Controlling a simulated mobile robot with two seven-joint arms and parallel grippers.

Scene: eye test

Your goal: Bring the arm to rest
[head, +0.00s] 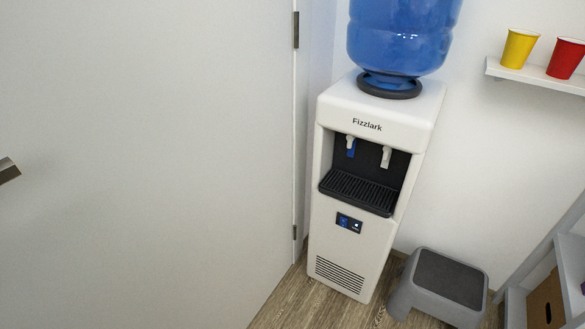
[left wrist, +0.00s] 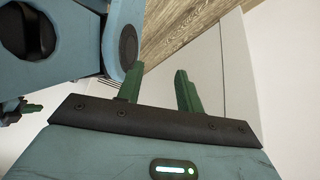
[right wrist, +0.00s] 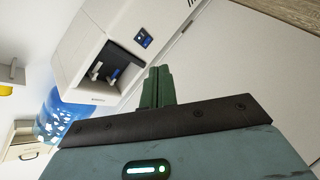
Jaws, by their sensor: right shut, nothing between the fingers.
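My right gripper (right wrist: 157,87) shows in the right wrist view with its two green fingers together and nothing between them. Beyond it in that view stands the white water cooler (right wrist: 72,48), apart from the fingers as far as I can tell. My left gripper (left wrist: 158,82) shows in the left wrist view with its two green fingers spread apart and nothing between them. Neither gripper shows in the head view.
The white cooler (head: 340,262) with a blue bottle (head: 403,35) stands beside a large pale door (head: 150,170) with a handle (head: 8,170). A grey step stool (head: 440,288) is at its right. A shelf (head: 530,76) holds a yellow cup (head: 519,48) and a red cup (head: 566,58).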

